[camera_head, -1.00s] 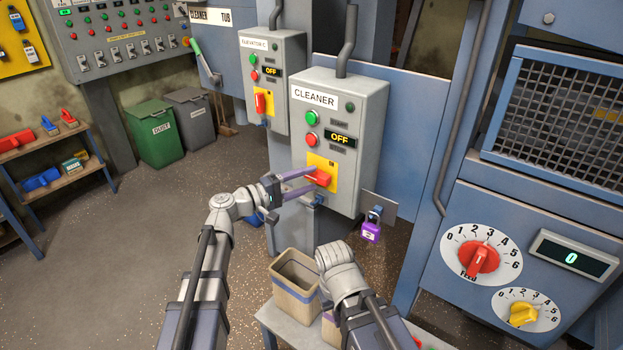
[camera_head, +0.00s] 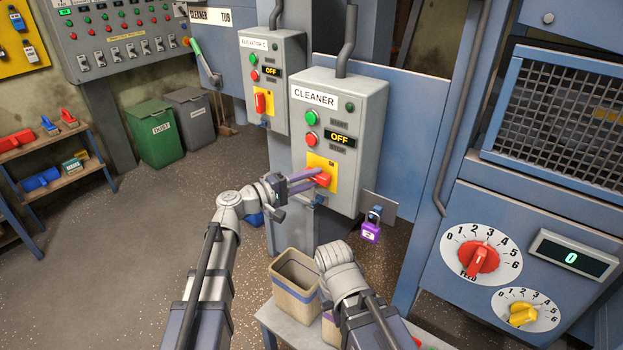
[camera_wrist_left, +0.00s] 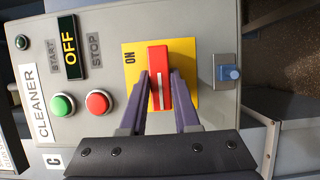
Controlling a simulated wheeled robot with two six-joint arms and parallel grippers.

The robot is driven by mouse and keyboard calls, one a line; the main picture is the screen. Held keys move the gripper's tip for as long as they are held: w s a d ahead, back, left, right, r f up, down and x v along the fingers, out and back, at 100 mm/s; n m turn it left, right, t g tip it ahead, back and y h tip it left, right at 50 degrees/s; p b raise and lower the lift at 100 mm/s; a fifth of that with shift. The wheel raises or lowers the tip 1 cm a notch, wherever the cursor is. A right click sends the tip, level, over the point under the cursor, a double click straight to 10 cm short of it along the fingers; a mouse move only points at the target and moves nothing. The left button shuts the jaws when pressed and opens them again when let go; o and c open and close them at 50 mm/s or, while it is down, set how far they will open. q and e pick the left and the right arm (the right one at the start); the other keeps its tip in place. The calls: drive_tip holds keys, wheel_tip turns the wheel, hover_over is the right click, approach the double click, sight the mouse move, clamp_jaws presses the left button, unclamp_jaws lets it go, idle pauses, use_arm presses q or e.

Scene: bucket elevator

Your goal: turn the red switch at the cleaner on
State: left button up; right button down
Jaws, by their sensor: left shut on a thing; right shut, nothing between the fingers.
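The grey cleaner box (camera_head: 370,110) carries a yellow plate (camera_head: 331,164) with a red switch (camera_head: 321,181). The switch handle lies about level across the plate. In the left wrist view the switch (camera_wrist_left: 158,68) shows with the "ON" mark beside it, and the display (camera_wrist_left: 69,47) reads "OFF". My left gripper (camera_head: 315,178) is shut on the switch handle; its purple fingers (camera_wrist_left: 160,98) lie on both sides of it. My right gripper (camera_head: 326,306) is low at the front, mostly hidden behind its own wrist, and away from the box.
A purple padlock (camera_head: 371,232) hangs on a tab at the lower right of the cleaner box. The elevator box (camera_head: 290,80) stands to the left. A tan bin (camera_head: 291,300) stands on a low stand near my right arm. The floor at left is open.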

use_arm(q)
clamp_jaws()
drive_tip(key=m+y+p, duration=0.1)
drive_tip(key=m+p, duration=0.1)
drive_tip(key=m+y+p, duration=0.1)
drive_tip(key=m+p, duration=0.1)
drive_tip(key=m+y+p, duration=0.1)
drive_tip(key=m+p, duration=0.1)
drive_tip(key=m, duration=0.1)
drive_tip(key=shift+s+d+r+y+p, duration=0.1)
drive_tip(key=shift+s+r+y+p, duration=0.05)
drive_tip(key=shift+r+y+p, duration=0.2)
drive_tip(key=m+y+p, duration=0.1)
drive_tip(key=m, duration=0.2)
drive_tip(key=shift+s+d+y+p, duration=0.1)
drive_tip(key=shift+y+p, duration=0.25)
drive_tip(key=m+t+y, duration=0.1)
drive_tip(key=m, duration=0.2)
drive_tip(key=shift+f+y+p, duration=0.1)
drive_tip(key=shift+y+p, duration=0.2)
drive_tip(key=shift+y, duration=0.1)
drive_tip(key=shift+m, duration=0.3)
drive_tip(key=o, duration=0.9)
unclamp_jaws()
